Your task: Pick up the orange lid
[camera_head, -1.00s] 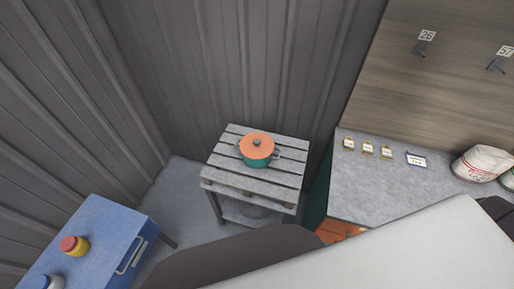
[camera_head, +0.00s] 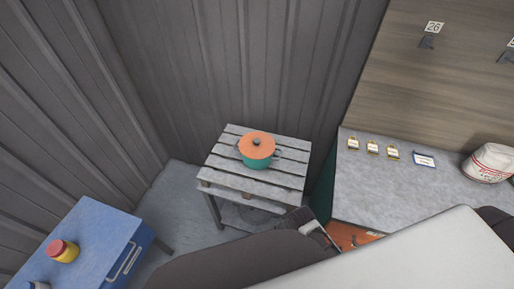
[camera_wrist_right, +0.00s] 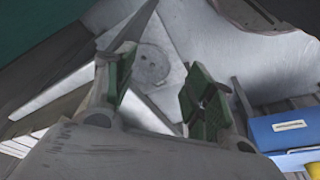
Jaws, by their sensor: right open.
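The orange lid (camera_head: 262,151), with a dark knob on top, sits on a teal pot (camera_head: 257,163) on a grey slatted table in the head view. My right gripper (camera_wrist_right: 160,88) shows in the right wrist view with its green-padded fingers apart and nothing between them. The lid and pot cannot be made out in that view. In the head view a dark part of my arm reaches up near the table's front right corner, below and to the right of the pot. My left gripper is not in view.
The slatted table (camera_head: 285,180) is otherwise clear. A grey counter (camera_head: 385,190) with small labelled tags and a white sack (camera_head: 489,163) stands at right. A blue cabinet (camera_head: 85,240) holding a red-and-yellow jar (camera_head: 63,251) is at lower left. Corrugated walls close off the back.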

